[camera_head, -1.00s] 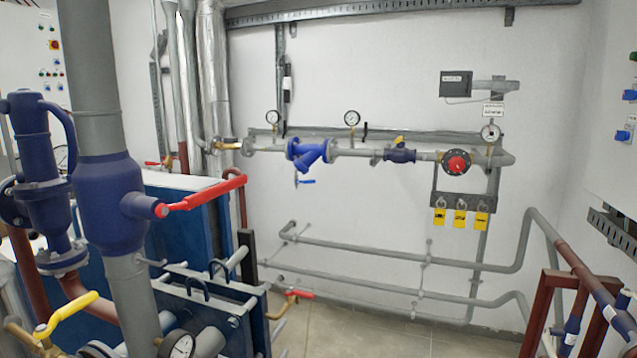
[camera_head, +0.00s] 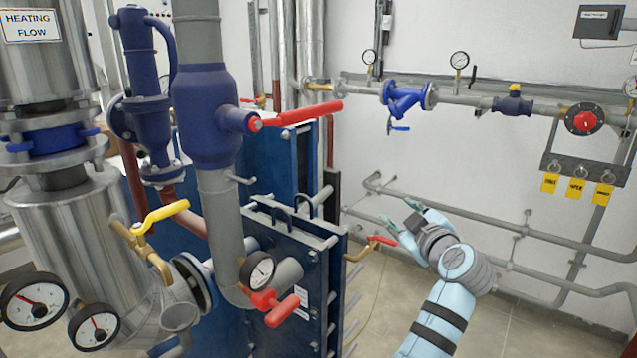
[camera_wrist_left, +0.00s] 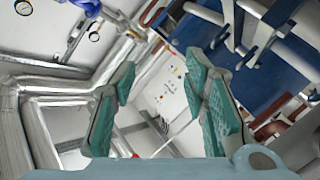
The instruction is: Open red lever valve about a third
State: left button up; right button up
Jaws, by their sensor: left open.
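A large blue valve body (camera_head: 206,115) sits on a thick grey vertical pipe in the head view. Its long red lever (camera_head: 305,113) points right, slanting slightly up, across the pipe's line. My left gripper (camera_head: 405,217) is open and empty, below and to the right of this lever and apart from it. In the left wrist view, its two green fingers (camera_wrist_left: 160,78) are spread with nothing between them. A smaller red lever (camera_head: 381,240) shows just left of the gripper, low down. I cannot see my right gripper.
A red handle (camera_head: 275,306) and a yellow lever (camera_head: 160,217) are lower left. The dark blue plate exchanger (camera_head: 300,262) stands behind the valve pipe. A blue strainer (camera_head: 405,97) is on the wall pipe. The floor (camera_head: 375,300) between exchanger and arm looks clear.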

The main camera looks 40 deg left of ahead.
pick_arm(q)
jog(key=s+a+r+n+g+y, duration=0.1)
jog(key=s+r+n+y, duration=0.35)
jog(key=r, duration=0.75)
jog(key=n+g, duration=0.3)
jog(key=n, duration=0.7)
send_near(318, 113)
jog(key=p+x, duration=0.2)
jog(key=x, duration=0.9)
jog(key=shift+s+r, duration=0.1)
jog(key=shift+s, duration=0.05)
pick_arm(e)
jog(key=shift+r, duration=0.9)
pick_arm(q)
grip_shut()
jog(key=shift+a, duration=0.1)
